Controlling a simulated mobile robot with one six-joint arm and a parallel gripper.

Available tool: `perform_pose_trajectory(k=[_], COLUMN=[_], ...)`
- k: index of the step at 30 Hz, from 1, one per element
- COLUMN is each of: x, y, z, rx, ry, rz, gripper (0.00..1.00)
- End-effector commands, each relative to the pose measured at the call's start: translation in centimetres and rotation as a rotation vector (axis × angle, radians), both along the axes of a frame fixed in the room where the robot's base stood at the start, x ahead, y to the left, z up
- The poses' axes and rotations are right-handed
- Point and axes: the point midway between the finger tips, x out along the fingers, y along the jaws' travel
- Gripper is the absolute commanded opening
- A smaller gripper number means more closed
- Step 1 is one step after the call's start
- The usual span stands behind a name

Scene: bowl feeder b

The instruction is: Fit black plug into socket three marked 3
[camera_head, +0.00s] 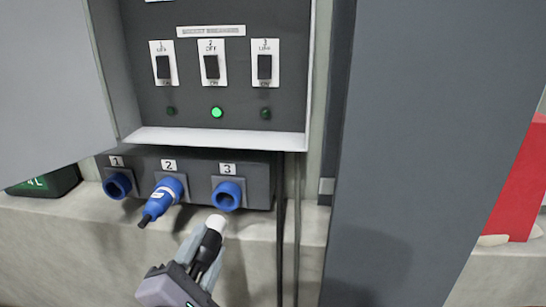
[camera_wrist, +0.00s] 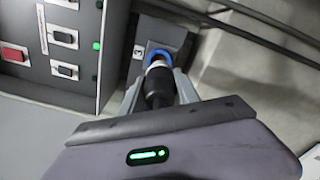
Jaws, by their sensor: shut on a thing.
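The black plug (camera_head: 209,238) has a pale front end and is held between the fingers of my gripper (camera_head: 203,255). In the head view it is just below and left of socket three (camera_head: 227,195), a blue ring under the label 3. In the wrist view the plug (camera_wrist: 158,84) points at the blue socket ring (camera_wrist: 158,56), and its pale end overlaps the ring's lower edge. The head view shows the plug apart from the socket. My gripper (camera_wrist: 158,98) is shut on the plug's sides. The socket's inside is mostly hidden in the wrist view.
A blue plug (camera_head: 162,197) sits in socket two. Socket one (camera_head: 118,185) is empty. Above is the breaker panel (camera_head: 217,70) with three switches and a green lamp lit under 2. An open grey door (camera_head: 50,80) is at left; dark cables (camera_head: 281,230) hang right of socket three.

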Motion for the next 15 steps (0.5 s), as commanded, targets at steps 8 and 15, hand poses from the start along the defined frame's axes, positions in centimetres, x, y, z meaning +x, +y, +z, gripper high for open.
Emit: perform_pose_trajectory(k=[8, 15], x=[0.0, 2.6], y=[-0.1, -0.4], z=[-0.1, -0.2], rx=[0.003, 0.002], ry=[-0.002, 0.000], rz=[0.000, -0.004], gripper=[0.00, 0.00])
